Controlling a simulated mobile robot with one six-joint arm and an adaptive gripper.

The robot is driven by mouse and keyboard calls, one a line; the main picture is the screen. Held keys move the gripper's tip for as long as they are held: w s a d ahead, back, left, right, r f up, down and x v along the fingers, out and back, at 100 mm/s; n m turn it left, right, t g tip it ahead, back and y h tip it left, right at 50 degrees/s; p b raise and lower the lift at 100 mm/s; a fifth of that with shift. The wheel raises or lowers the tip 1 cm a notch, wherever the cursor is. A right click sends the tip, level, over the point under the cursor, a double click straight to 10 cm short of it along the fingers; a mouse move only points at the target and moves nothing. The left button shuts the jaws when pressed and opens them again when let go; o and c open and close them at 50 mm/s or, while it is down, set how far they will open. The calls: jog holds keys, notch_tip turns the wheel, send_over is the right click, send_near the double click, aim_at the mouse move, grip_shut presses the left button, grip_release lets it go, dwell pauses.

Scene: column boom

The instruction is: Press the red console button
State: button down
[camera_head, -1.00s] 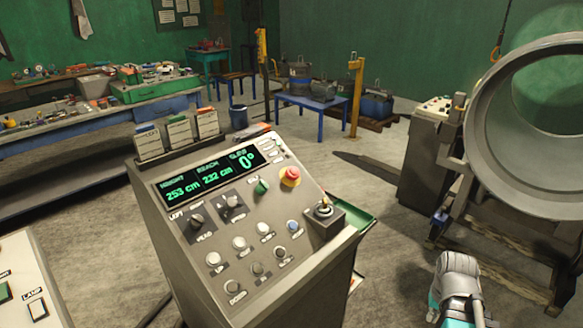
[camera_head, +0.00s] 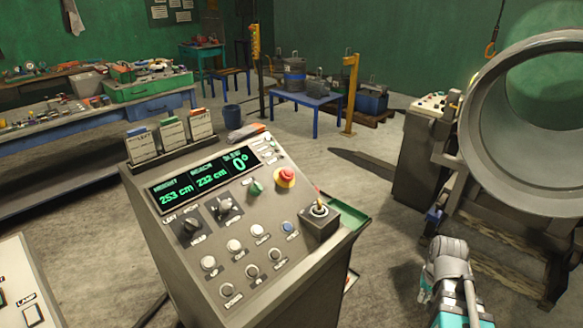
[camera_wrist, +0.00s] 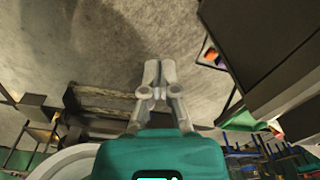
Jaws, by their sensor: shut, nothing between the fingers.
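The red console button (camera_head: 287,174) is a mushroom button on a yellow ring, at the upper right of the sloped grey console (camera_head: 253,262). Nothing touches it. In the head view my arm is at the lower right, to the right of the console and well apart from the button; the fingertips cannot be made out there. In the wrist view my gripper (camera_wrist: 157,72) is shut and empty over the concrete floor. The button is not identifiable in the wrist view.
A joystick (camera_head: 319,210) stands on the console just below the button. A green tray (camera_head: 349,214) juts from its right side. A large metal ring (camera_head: 480,120) and a grey cabinet (camera_head: 413,160) stand at right. Another panel (camera_head: 22,290) is at lower left.

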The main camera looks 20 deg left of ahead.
aim_at(288, 173)
jog(key=w+a+r+m+y+p, duration=0.1)
jog(key=w+a+r+p, duration=0.6)
jog(key=a, duration=0.7)
jog(key=w+a+r+m+t+y+p, duration=0.1)
jog(key=w+a+r+p, duration=0.6)
jog(key=a, duration=0.7)
jog(key=w+a+r+m+t+y+p, duration=0.1)
jog(key=w+a+r+m+y+p, duration=0.1)
jog(key=w+a+r+p, duration=0.4)
jog(key=w+a+r+y, duration=0.1)
jog(key=w+a+r, duration=0.3)
jog(key=a, duration=0.4)
jog(key=shift+w+a+r+p, duration=0.25)
jog(key=shift+w+a+p, duration=0.05)
jog(key=shift+a+p, duration=0.1)
jog(key=shift+f, duration=0.25)
jog(key=b+x, duration=1.2)
jog(key=x, duration=0.1)
jog(key=shift+w+a+f, duration=0.1)
jog(key=shift+a, duration=0.25)
jog(key=shift+f, duration=0.1)
